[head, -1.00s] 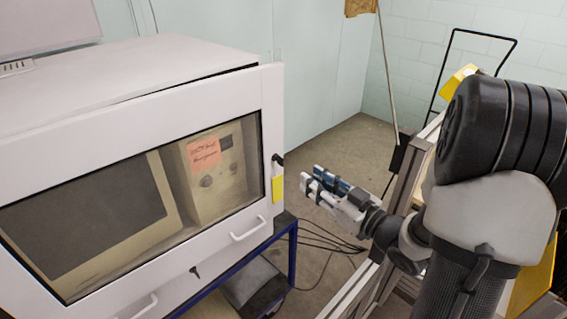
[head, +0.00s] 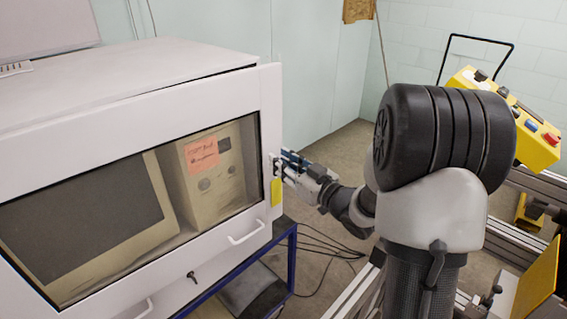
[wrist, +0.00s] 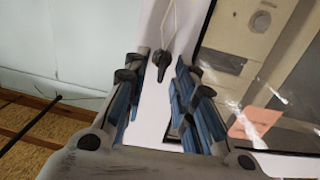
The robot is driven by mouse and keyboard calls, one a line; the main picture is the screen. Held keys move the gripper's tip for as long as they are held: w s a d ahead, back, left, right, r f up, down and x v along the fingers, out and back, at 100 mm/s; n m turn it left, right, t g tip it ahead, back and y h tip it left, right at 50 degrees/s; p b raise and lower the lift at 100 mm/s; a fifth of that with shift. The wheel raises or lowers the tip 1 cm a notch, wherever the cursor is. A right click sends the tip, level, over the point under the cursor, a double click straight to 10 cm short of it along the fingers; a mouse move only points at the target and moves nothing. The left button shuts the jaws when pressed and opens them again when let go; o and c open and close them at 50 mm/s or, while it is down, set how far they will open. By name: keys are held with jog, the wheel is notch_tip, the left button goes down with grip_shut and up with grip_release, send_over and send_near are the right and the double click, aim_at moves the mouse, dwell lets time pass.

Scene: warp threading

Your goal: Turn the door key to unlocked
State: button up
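The white cabinet (head: 150,95) has a framed window door on its front. The dark door key (wrist: 161,60) sits on the door frame in the wrist view, with a pale cord running up from it. In the head view my gripper hides the key, and a yellow tag (head: 277,191) hangs just below. My gripper (head: 287,168) is at the right edge of the door. In the wrist view my gripper (wrist: 159,72) is open, blue-padded fingers on either side of the key near their tips. I see gaps beside the key; it is not clamped.
Another small dark key (head: 193,275) is low on the cabinet front, below a white handle (head: 247,232). Behind the window is a beige unit with an orange note (head: 202,154). A yellow button box (head: 530,140) stands at right. Cables lie on the floor.

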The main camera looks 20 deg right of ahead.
grip_shut()
dwell(0.5)
jog(key=shift+w+d+f+m+p, duration=0.1)
jog(key=shift+d+f+m+p, duration=0.1)
jog(key=shift+m+p, duration=2.35)
jog(key=shift+d+f+m+p, duration=0.15)
jog(key=shift+m+p, duration=1.55)
jog(key=shift+m, duration=1.7)
jog(key=shift+w+d+f+m+p, duration=0.1)
jog(key=shift+d+f+m+p, duration=0.1)
jog(key=shift+m+p, duration=2.35)
jog(key=shift+m+b, duration=0.4)
jog(key=shift+m, duration=0.2)
grip_release()
jog(key=shift+s, duration=0.1)
